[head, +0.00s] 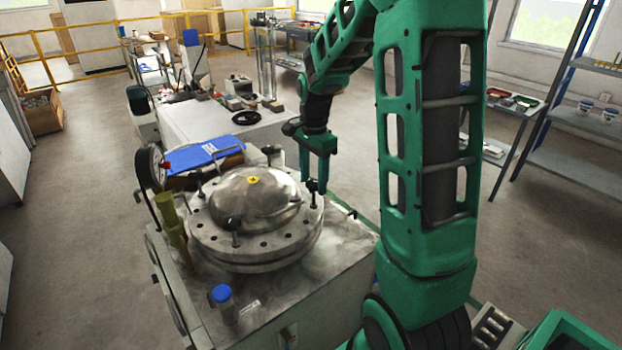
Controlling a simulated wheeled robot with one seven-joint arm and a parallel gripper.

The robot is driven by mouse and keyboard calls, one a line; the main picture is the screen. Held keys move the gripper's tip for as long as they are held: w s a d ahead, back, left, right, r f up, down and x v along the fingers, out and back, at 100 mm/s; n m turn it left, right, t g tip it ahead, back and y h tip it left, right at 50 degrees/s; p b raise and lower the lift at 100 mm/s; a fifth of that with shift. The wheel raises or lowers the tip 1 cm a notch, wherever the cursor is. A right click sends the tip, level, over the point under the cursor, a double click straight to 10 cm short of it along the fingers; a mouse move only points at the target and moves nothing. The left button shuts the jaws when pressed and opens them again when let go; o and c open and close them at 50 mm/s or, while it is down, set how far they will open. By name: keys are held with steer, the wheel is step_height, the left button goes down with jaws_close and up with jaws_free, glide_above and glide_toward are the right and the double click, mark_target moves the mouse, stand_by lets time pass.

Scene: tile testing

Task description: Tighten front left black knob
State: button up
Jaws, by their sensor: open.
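A round metal lid (255,203) with a domed centre and a yellow mark sits on a flanged vessel on a metal bench. Black knobs stand around its rim. The front left black knob (234,224) stands upright and uncovered at the near left. Other knobs are at the back left (198,172), back right (270,150) and right (313,187). My gripper (315,175) points down over the right side of the lid, open, with its fingers by the right knob. Whether they touch that knob cannot be told. My gripper is well apart from the front left knob.
A pressure gauge (150,168) and a yellow-green post (172,222) stand left of the lid. A blue binder (203,154) lies behind. The space above the dome is clear.

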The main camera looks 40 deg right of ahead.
step_height(320, 180, up, 11)
steer(key=shift+f, duration=0.15)
steer(key=shift+w, duration=0.1)
stand_by(0.6)
steer(key=s+a+f+n, duration=0.1)
steer(key=s+n, duration=0.4)
steer(key=s, duration=0.9)
steer(key=s+a+f+n, duration=0.1)
steer(key=s+f+n, duration=0.3)
steer(key=s, duration=1)
steer(key=shift+a+n, duration=0.35)
steer(key=shift+n, duration=0.85)
steer(key=shift+w+f, duration=0.3)
steer(key=shift+w, duration=0.25)
